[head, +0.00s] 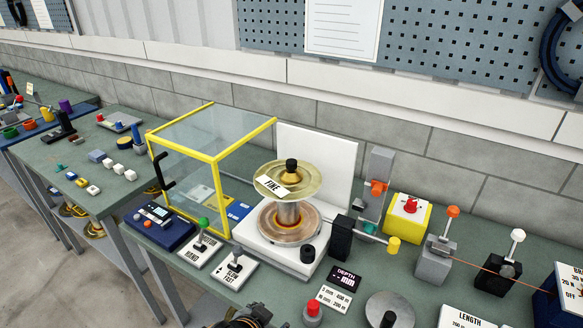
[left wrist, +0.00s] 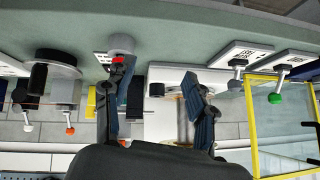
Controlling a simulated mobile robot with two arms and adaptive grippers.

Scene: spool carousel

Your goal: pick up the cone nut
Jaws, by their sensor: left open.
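A gold-and-copper spool (head: 289,212) with a FINE label stands upright on a white machine base (head: 262,243). A small black knob-like piece, which looks like the cone nut (head: 291,165), sits at the top centre of the spool. My left gripper shows in the left wrist view (left wrist: 154,76) with its two fingers apart and nothing held between them. The white base lies beyond the fingers there, and the right-hand finger hides part of it. I cannot make out the cone nut in that view. In the head view only a dark part of my left arm shows at the bottom edge. My right gripper is not in view.
A yellow-framed clear guard (head: 222,184) stands left of the spool. A black knob (head: 308,253) is on the base's front corner. Lever plates (head: 232,273), a red button (head: 313,309) and a grey disc with a black knob (head: 390,307) crowd the front of the bench.

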